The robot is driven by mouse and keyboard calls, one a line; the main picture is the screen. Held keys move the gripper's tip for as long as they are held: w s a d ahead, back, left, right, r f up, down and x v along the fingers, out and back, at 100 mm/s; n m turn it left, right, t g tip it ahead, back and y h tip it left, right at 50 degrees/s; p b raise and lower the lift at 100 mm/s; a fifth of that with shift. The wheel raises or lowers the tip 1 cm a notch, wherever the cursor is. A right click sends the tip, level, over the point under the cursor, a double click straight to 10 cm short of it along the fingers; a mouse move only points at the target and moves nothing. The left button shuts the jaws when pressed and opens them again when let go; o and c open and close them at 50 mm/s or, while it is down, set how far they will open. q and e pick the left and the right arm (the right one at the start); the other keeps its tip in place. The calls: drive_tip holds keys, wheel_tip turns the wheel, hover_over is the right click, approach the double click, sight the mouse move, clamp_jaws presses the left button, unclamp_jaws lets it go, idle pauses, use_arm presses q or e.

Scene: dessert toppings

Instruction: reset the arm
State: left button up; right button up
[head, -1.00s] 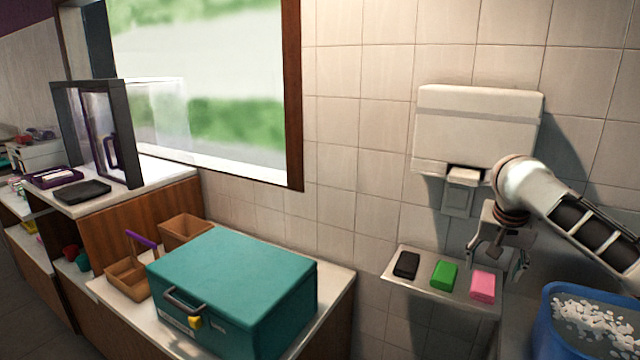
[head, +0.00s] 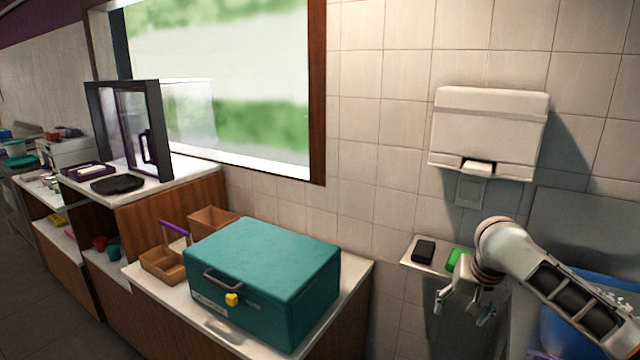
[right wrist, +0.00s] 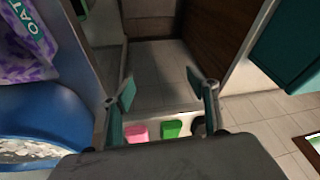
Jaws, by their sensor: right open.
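My right arm comes in from the right in the head view. Its gripper (head: 462,308) is open and empty, hanging low in front of the small wall shelf (head: 412,262). The right wrist view shows its two fingers (right wrist: 163,95) spread apart with nothing between them. On the shelf are a black block (head: 424,251) and a green block (head: 456,260). The arm hides part of the shelf. A pink block (right wrist: 137,133) shows beside the green one (right wrist: 172,129) in the right wrist view. My left gripper is not in view.
A teal box (head: 262,270) stands on the counter to the left, near a wooden caddy (head: 163,265). A blue tub (head: 560,330) is partly behind my right arm. A white dispenser (head: 488,135) is on the wall. A glass-fronted case (head: 130,130) stands farther left.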

drive_tip(key=s+a+f+n+t+y, duration=0.1)
drive_tip(key=s+a+f, duration=0.2)
drive_tip(key=a+f, duration=0.3)
drive_tip(key=s+a+f+n+y, duration=0.2)
drive_tip(key=s+a+f, duration=0.2)
drive_tip(key=f, duration=0.4)
drive_tip(key=s+a+f+n+t+y, duration=0.1)
drive_tip(key=s+a+f, duration=0.2)
drive_tip(key=a+f, duration=0.3)
drive_tip(key=s+d+f+n+t, duration=0.2)
drive_tip(key=s+d+f, duration=0.1)
drive_tip(key=s, duration=0.7)
drive_tip(key=s+d+f+n+t+h, duration=0.1)
drive_tip(key=s+d+f+n+t, duration=0.1)
drive_tip(key=s+f, duration=0.4)
drive_tip(key=s, duration=0.4)
drive_tip(key=shift+s+d+f+h, duration=0.2)
drive_tip(key=shift+s+d+h, duration=0.1)
drive_tip(key=shift+s+d, duration=0.1)
